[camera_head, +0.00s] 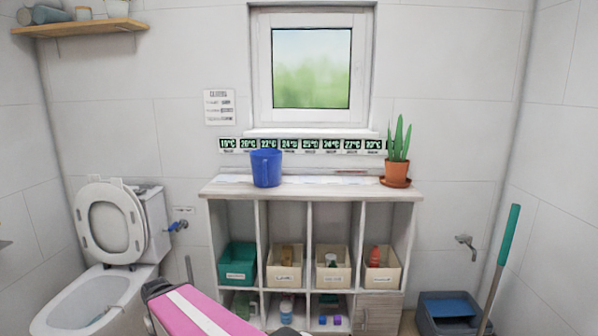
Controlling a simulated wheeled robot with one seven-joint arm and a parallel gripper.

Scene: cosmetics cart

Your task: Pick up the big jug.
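The big jug (266,168) is blue and stands upright on the left part of the white cabinet's top (330,189). Its handle is on the left side and its open rim faces up. Nothing touches it from the front. A pink link of my arm with a white stripe shows at the bottom edge, below and in front of the cabinet, well apart from the jug. My gripper itself is not visible in this view.
A potted plant (397,158) stands at the cabinet top's right end; the top between it and the jug is largely clear. A toilet (110,245) is left; a mop handle (500,262) and bucket (448,318) are right.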

